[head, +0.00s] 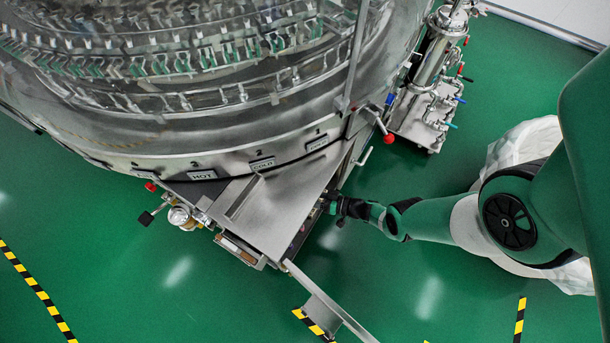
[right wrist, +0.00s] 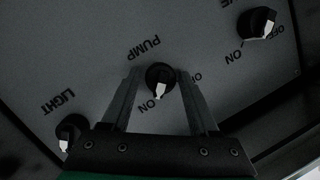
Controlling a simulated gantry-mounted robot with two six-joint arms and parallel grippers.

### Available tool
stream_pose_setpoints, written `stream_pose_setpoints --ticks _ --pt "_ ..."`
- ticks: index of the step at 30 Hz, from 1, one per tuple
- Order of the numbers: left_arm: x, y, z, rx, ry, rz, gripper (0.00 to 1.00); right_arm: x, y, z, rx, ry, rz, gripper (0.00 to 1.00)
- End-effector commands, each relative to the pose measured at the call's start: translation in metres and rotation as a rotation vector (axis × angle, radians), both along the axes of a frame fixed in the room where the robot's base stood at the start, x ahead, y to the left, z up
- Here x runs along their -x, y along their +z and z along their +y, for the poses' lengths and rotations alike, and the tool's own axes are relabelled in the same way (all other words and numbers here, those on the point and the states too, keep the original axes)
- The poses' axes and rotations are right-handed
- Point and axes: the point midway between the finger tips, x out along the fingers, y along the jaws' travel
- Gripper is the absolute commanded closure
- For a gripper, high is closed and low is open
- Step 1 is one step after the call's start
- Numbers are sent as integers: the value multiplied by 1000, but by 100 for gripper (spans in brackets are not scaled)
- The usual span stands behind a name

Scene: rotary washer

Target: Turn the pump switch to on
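The pump switch (right wrist: 160,78) is a round black knob with a white pointer, on a grey panel under the label PUMP. The view is upside down. Its pointer faces toward the bottom of the picture, near the ON mark (right wrist: 150,105); part of the OFF mark shows at the right. My right gripper (right wrist: 160,74) has one finger on each side of the knob, with narrow gaps that suggest it is open around it. In the head view my right gripper (head: 333,206) is at the side of the steel machine, and the panel there is mostly hidden. My left gripper is not in view.
A light switch (right wrist: 70,132) and another knob (right wrist: 258,22) flank the pump switch. A large steel washer (head: 200,80) fills the upper left, with a sloped metal cover (head: 275,205) above the panel. A pipe cart (head: 425,95) stands behind my right arm. Green floor is free in front.

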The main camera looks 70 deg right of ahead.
Motion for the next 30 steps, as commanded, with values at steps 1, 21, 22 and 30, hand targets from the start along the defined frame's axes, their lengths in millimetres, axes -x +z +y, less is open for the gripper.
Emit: stream_pose_setpoints --ticks 1,21,22,30 --pt "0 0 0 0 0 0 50 0 0 0 0 0 0 39" --pt "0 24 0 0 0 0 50 71 16 0 1 -10 0 39" --pt "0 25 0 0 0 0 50 75 17 0 1 -9 -1 39" --pt "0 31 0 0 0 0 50 107 22 1 2 -5 -1 39"
